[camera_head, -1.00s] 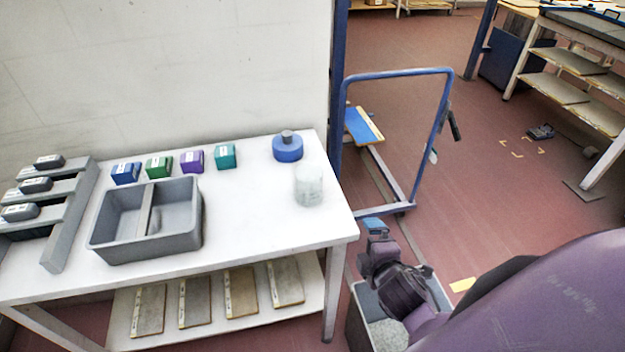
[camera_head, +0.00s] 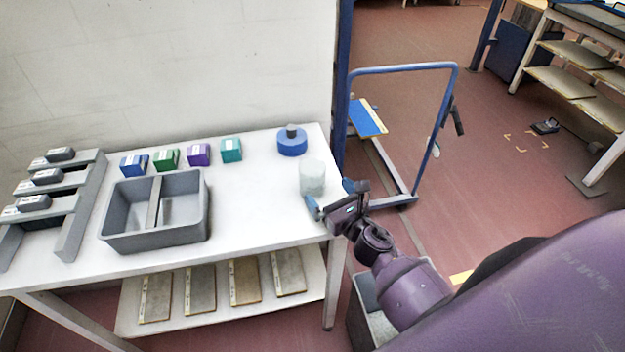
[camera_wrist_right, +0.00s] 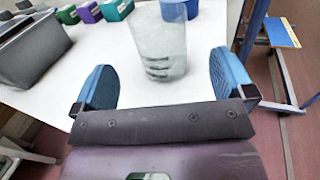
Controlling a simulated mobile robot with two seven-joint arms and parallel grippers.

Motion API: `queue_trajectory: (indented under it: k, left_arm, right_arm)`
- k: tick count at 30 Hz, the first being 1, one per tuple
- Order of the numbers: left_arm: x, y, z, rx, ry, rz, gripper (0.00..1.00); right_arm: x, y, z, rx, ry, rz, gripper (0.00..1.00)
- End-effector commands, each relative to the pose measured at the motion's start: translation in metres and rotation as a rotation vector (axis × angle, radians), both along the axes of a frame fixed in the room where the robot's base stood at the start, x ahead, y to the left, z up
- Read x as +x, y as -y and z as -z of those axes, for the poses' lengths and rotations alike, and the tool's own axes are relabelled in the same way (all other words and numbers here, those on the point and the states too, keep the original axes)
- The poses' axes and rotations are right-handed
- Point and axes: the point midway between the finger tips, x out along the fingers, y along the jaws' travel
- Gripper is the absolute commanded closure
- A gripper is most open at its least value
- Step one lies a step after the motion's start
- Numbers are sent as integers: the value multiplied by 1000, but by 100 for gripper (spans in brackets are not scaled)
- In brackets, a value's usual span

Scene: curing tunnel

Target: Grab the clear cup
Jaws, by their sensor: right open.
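The clear cup (camera_head: 312,177) stands upright near the right end of the white table (camera_head: 262,205). It also shows in the right wrist view (camera_wrist_right: 160,45), ahead of and between the two blue fingers. My right gripper (camera_head: 331,197) is open and empty at the table's right edge, just in front of the cup. In the right wrist view my right gripper (camera_wrist_right: 164,85) has its fingers wide apart, with the cup's base close to the gap between them. I cannot tell whether either finger touches the cup. My left gripper is not in view.
A blue round container (camera_head: 292,146) stands behind the cup. Small boxes, such as the teal one (camera_head: 231,150), line the back. A grey divided bin (camera_head: 128,240) and a grey rack (camera_head: 80,215) stand left. A blue-framed cart (camera_head: 437,130) is at right.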

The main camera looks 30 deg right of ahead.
Motion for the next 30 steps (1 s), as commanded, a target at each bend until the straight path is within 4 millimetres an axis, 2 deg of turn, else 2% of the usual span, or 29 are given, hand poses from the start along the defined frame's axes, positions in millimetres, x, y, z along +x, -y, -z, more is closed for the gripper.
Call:
queue_trajectory:
  k: [3,11,18,21,30]
  left_arm:
    - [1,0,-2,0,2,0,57]
    - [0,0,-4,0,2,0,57]
    - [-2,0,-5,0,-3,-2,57]
    - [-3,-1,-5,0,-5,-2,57]
    - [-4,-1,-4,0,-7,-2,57]
  right_arm:
    - [14,-1,-1,1,1,1,0]
    - [29,-2,0,5,0,3,0]
    - [61,-5,1,5,0,3,0]
    - [68,-5,1,4,-1,2,0]
    - [72,-5,2,4,-1,2,0]
